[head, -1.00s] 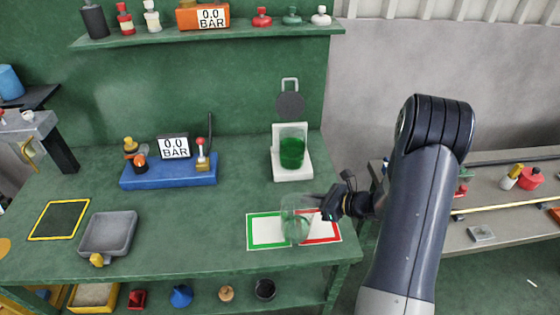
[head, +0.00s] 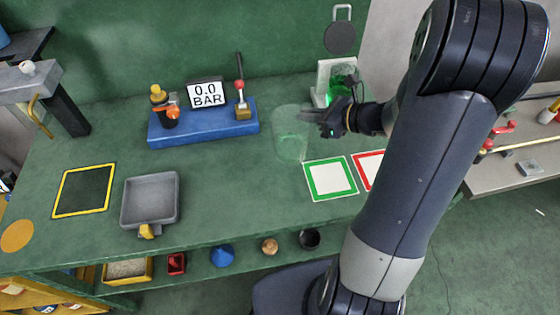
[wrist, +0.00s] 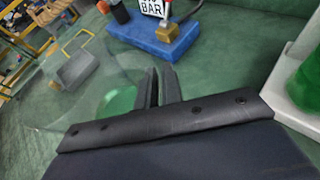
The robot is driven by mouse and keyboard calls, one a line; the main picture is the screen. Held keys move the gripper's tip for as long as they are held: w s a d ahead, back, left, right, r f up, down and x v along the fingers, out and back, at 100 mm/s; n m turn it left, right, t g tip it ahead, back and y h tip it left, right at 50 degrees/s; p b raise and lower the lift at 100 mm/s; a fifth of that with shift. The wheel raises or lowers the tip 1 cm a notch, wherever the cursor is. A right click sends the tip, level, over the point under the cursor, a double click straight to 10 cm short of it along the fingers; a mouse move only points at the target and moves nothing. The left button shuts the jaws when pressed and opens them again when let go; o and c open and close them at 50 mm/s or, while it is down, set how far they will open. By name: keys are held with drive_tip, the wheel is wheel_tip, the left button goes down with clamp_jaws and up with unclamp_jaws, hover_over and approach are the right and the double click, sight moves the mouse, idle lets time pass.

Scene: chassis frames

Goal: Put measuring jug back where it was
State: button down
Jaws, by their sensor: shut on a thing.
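The measuring jug is a clear, see-through vessel (head: 290,140) with a faint green tint low inside. In the head view it is over the bench, between the blue gauge unit and the white stand. My gripper (head: 322,122) is shut on its right side. In the wrist view the two dark fingers (wrist: 160,88) meet the jug's clear wall (wrist: 88,95). Whether its base touches the bench is hard to tell. Another vessel with green liquid (head: 343,80) is on the white stand (head: 322,84), partly hidden behind my gripper.
The blue gauge unit (head: 205,124) stands to the left. A grey tray (head: 150,200) and a yellow-framed dark pad (head: 84,190) are farther left. Bare bench lies between them.

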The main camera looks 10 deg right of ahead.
drive_tip(key=shift+f, duration=4.7)
drive_tip(key=shift+f, duration=0.2)
drive_tip(key=c, duration=1.6)
unclamp_jaws()
drive_tip(key=shift+o, duration=0.2)
drive_tip(key=shift+d+r, duration=0.1)
drive_tip(key=shift+r, duration=0.05)
drive_tip(key=shift+r, duration=0.2)
drive_tip(key=b+v, duration=0.1)
drive_tip(key=v, duration=1.1)
drive_tip(key=shift+f, duration=0.15)
